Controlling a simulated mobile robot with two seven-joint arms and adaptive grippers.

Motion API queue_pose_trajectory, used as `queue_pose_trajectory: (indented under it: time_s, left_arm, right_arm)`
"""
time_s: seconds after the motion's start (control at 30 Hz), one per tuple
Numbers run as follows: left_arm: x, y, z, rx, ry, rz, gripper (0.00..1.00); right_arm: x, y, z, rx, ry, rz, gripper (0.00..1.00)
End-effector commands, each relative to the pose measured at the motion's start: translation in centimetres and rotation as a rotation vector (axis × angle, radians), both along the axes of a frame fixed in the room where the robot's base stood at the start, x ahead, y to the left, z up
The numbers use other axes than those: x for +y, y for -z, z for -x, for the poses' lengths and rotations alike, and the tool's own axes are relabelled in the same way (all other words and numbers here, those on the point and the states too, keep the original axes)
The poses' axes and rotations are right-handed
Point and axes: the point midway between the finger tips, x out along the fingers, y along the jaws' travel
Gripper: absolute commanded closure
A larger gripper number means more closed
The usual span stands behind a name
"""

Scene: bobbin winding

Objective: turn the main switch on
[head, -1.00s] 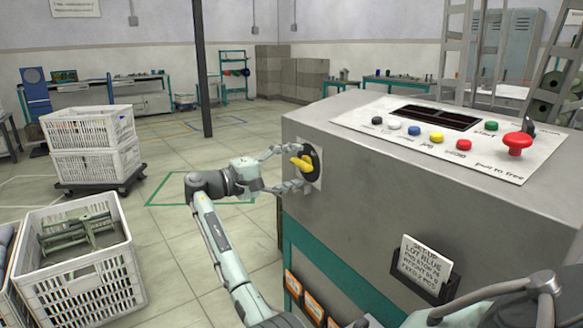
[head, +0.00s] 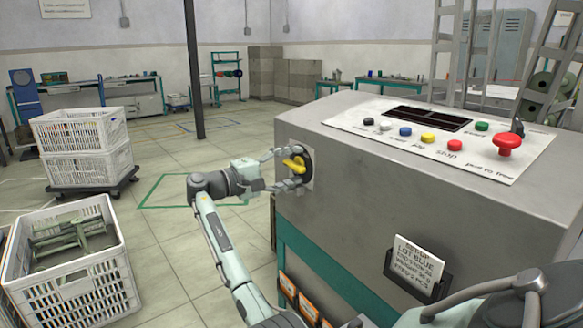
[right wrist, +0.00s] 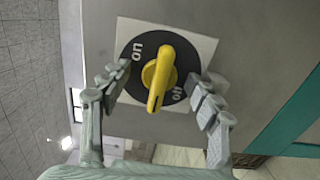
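The main switch is a yellow handle (right wrist: 160,75) on a round black dial (right wrist: 131,70) with a white square plate (right wrist: 205,45). The handle runs nearly along the picture's vertical, its narrow end low and slightly left. The dial letters show inverted; one mark reads like ON. My right gripper (right wrist: 160,97) is open, with one finger on each side of the dial and gaps to the handle. It also shows in the head view (head: 282,169), at the switch. My left gripper is out of view.
The grey machine (head: 350,185) has a sloped panel (head: 480,150) with coloured buttons and a red mushroom button (head: 507,143). A card (head: 415,260) stands in a holder on its front. White crates (head: 85,135) stand at left. The floor between is clear.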

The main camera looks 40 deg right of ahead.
Motion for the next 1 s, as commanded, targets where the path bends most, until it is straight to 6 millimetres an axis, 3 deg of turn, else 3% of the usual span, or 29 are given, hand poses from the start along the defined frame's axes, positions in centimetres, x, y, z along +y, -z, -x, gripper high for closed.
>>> queue_pose_trajectory:
  time_s: [0.07, 0.43, 0.7, 1.0]
  left_arm:
    - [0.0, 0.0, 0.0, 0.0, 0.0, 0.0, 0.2]
    - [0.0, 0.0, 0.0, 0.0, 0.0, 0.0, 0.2]
    - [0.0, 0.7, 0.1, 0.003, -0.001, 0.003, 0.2]
    - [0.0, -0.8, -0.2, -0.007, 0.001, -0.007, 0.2]
  right_arm:
    - [0.0, 0.0, 0.0, 0.0, 0.0, 0.0, 0.53]
    - [0.0, 0.0, 0.0, 0.0, 0.0, 0.0, 0.98]
    - [0.0, 0.0, 0.0, 0.0, 0.0, 0.0, 0.99]
    - [0.0, 0.1, 0.0, -0.037, 0.0, 0.007, 0.99]
